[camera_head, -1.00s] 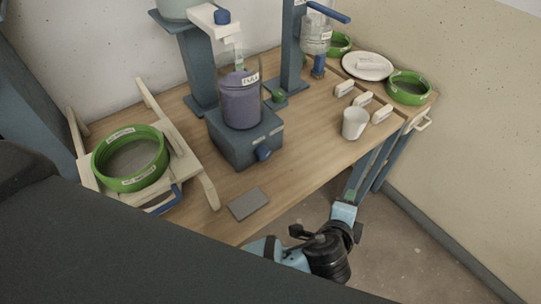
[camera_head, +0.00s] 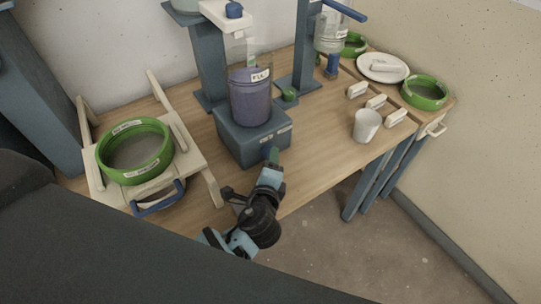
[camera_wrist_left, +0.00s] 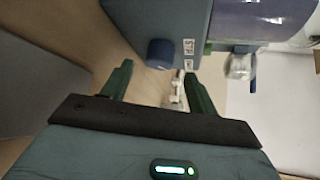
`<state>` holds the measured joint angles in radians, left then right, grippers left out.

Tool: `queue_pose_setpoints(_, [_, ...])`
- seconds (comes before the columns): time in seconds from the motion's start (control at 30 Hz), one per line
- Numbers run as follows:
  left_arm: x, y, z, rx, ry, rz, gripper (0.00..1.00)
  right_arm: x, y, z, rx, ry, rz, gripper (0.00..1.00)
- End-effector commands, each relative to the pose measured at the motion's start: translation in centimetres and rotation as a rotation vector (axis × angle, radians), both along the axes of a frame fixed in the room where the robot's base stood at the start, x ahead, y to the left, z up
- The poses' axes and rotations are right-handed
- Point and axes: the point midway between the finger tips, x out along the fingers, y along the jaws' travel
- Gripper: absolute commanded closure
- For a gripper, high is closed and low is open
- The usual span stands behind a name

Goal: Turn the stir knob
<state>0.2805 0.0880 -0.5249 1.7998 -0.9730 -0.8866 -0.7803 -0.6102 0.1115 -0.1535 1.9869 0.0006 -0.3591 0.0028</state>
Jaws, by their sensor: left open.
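The stir knob (camera_wrist_left: 160,53) is a blue round knob on the front of the blue-grey stirrer base (camera_head: 240,145). A label sits beside it in the left wrist view. A clear bucket of purple glaze (camera_head: 251,100) stands on the base. My left gripper (camera_head: 273,157) is at the front of the base and covers most of the knob in the head view. In the left wrist view, my left gripper (camera_wrist_left: 158,72) is open, with the knob ahead between its green fingertips. Whether a finger touches the knob I cannot tell. My right gripper is not in view.
A green-rimmed sieve (camera_head: 135,152) rests on a wooden rack (camera_head: 110,190) at the left. A white cup (camera_head: 366,126), several pale blocks, a plate (camera_head: 382,67) and a green ring (camera_head: 425,91) stand at the right. The table front (camera_head: 310,165) right of my arm is clear.

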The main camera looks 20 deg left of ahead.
Motion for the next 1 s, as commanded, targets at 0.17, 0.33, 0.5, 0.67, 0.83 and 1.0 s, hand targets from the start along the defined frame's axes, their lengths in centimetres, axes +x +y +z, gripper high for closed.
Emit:
queue_pose_setpoints(0.17, [2.5, 0.6, -0.8, 0.001, 0.001, 0.0, 0.41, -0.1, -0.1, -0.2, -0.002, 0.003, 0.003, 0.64])
queue_pose_setpoints(0.33, [3.8, 0.9, -1.2, 0.0, 0.002, 0.001, 0.41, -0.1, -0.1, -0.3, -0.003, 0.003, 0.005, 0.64])
queue_pose_setpoints(0.5, [4.1, 1.0, -1.3, -0.002, 0.001, 0.0, 0.41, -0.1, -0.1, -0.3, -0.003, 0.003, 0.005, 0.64])
queue_pose_setpoints(0.67, [4.1, 0.9, -1.3, -0.002, 0.001, 0.0, 0.41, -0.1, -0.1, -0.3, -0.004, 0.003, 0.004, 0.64])
queue_pose_setpoints(0.83, [4.1, 0.9, -1.3, -0.002, 0.002, 0.0, 0.62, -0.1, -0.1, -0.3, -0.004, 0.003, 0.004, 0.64])
queue_pose_setpoints(1.0, [4.1, 0.9, -1.3, -0.002, 0.002, 0.0, 0.84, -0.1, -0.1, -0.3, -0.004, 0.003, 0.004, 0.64])
